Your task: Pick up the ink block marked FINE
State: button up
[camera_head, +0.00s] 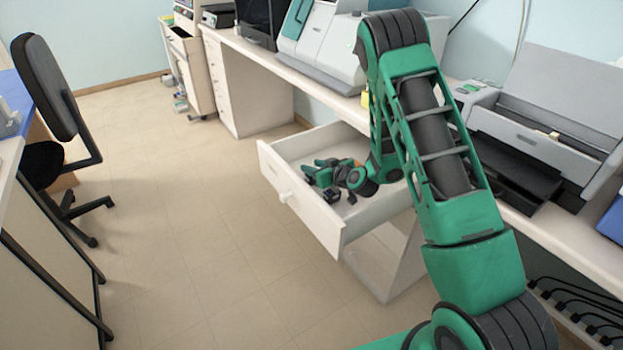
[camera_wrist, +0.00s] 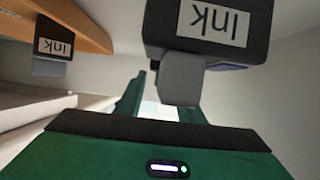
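A dark ink block (camera_wrist: 205,35) with a white label reading "Ink", upside down, is large and close at the top of the wrist view. A grey part (camera_wrist: 182,78) hangs below it and covers the end of one finger. A second dark block (camera_wrist: 52,48), also labelled "Ink", is at the upper left. I cannot read FINE on either. My gripper (camera_wrist: 160,95) has its green fingers apart, with a bright gap between them. In the head view my gripper (camera_head: 318,173) is low in the open drawer (camera_head: 318,225), by small dark objects (camera_head: 333,195).
An orange-brown strip (camera_wrist: 75,22) runs along the upper left of the wrist view. The bench (camera_head: 325,92) above the drawer holds a large grey-white machine (camera_head: 325,45) and a printer (camera_head: 550,130). An office chair (camera_head: 50,90) stands left. The floor between is clear.

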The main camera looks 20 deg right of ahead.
jog(key=shift+w+a+f, duration=0.2)
jog(key=shift+w, duration=0.35)
grip_shut()
jog(key=shift+r, duration=0.1)
